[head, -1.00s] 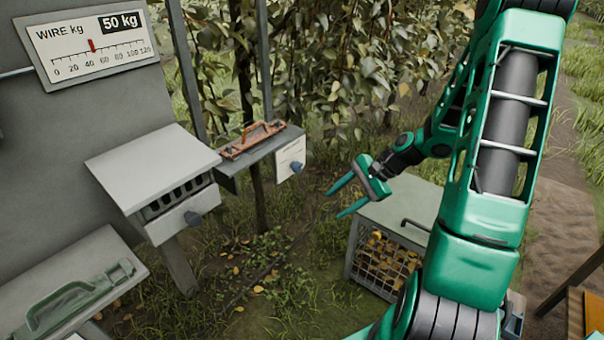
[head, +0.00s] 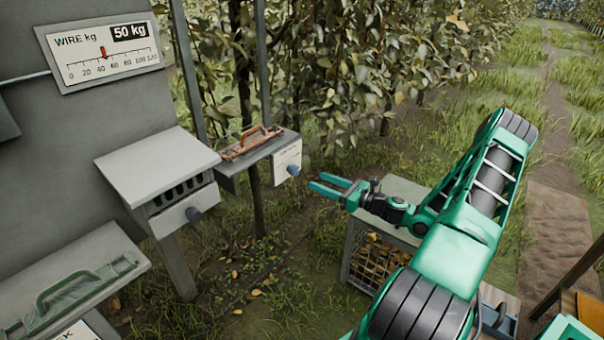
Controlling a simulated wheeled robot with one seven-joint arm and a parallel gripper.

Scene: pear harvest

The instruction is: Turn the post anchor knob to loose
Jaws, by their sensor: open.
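A blue-grey knob (head: 293,170) sticks out of a small white plate (head: 284,157) on the end of a grey shelf box. The plate's lettering is too small to read. I cannot tell from lettering which is the post anchor knob. My green gripper (head: 318,181) is open and empty. Its fingers point left at the knob on the white plate, with a small apparent gap between them and the knob.
An orange-brown handled tool (head: 250,142) lies on the shelf box. A green handled tool (head: 75,292) lies on a lower left shelf. A gauge (head: 103,54) reads 50 kg. A mesh-sided crate (head: 372,256) of yellowish fruit or leaves stands below my arm. Foliage stands behind.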

